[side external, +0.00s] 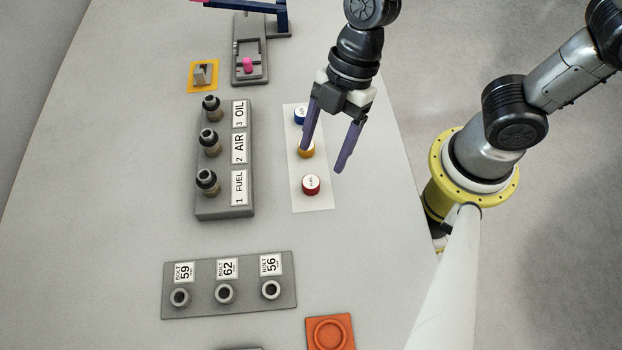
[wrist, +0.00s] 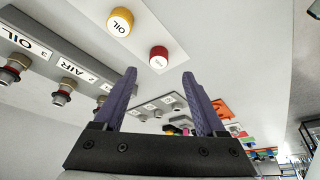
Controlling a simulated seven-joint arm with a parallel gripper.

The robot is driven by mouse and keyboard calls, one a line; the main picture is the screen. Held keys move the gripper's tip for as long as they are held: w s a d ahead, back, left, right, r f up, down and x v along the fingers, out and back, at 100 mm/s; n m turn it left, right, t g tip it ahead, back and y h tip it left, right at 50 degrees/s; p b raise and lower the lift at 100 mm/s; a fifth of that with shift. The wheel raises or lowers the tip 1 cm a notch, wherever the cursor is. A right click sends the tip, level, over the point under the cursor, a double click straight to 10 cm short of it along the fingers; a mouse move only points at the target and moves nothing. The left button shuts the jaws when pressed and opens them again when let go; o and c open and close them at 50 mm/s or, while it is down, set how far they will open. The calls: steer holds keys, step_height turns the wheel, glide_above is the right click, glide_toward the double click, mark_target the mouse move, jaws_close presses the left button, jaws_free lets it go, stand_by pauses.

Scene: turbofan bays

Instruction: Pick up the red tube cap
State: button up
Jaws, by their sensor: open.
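The red tube cap (side external: 311,185) stands on a white mat (side external: 318,202), at the end of a row of caps nearest the front in the side view. In the wrist view the red cap (wrist: 158,57) is above and between the finger tips in the picture. My gripper (side external: 324,155) is open and empty, with purple fingers. It hangs above the mat, near the yellow cap (side external: 306,151), which one finger partly overlaps. The yellow cap shows in the wrist view (wrist: 120,22).
A grey block (side external: 225,205) with three tube ends, labelled OIL, AIR and FUEL, stands left of the mat. A bolt plate (side external: 200,306) and an orange tray (side external: 345,326) lie towards the front. The table between the mat and bolt plate is clear.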

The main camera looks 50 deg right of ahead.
mark_target(311, 181)
steer(key=shift+x, duration=3.3)
steer(key=shift+w+a, duration=0.1)
steer(key=shift+c, duration=0.3)
steer(key=shift+r, duration=0.1)
jaws_close()
